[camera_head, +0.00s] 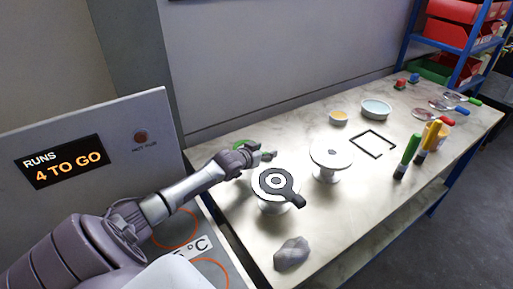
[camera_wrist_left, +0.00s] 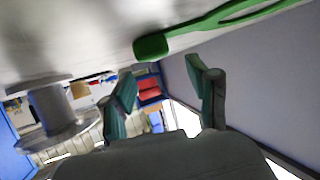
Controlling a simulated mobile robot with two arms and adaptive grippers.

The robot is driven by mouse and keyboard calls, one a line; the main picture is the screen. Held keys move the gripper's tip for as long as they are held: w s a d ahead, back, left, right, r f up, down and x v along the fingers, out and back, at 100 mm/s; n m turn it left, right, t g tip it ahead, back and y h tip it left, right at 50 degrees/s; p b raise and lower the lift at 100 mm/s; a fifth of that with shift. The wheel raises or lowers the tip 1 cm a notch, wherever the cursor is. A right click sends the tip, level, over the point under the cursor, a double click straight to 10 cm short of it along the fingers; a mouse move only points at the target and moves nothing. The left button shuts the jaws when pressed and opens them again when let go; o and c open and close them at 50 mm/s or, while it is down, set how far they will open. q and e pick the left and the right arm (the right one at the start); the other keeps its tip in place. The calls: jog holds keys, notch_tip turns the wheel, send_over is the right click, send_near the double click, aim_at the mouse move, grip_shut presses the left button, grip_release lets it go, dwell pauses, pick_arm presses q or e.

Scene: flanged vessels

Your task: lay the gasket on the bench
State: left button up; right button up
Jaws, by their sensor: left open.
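A dark ring-shaped gasket with a stubby dark tab (camera_head: 290,193) appears to lie on the top of the nearer white flanged vessel (camera_head: 272,207), its tab sticking out to the lower right. A second white flanged vessel (camera_head: 331,158) stands to its right with a bare top. My left gripper (camera_head: 268,155) is open and empty, just behind the nearer vessel and apart from the gasket. In the left wrist view its two fingers (camera_wrist_left: 165,95) are spread with nothing between them. The gasket cannot be made out there. My right gripper is not in view.
A green-handled tool (camera_wrist_left: 215,28) lies close to my left gripper. A grey lump (camera_head: 291,253) lies at the bench's front. A black square outline (camera_head: 374,144) marks bare bench (camera_head: 360,185); bowls (camera_head: 376,109) and upright green and yellow handles (camera_head: 408,156) stand around it.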

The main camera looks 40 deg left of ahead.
pick_arm(q)
jog(key=v, duration=1.2)
jog(key=shift+r, duration=0.4)
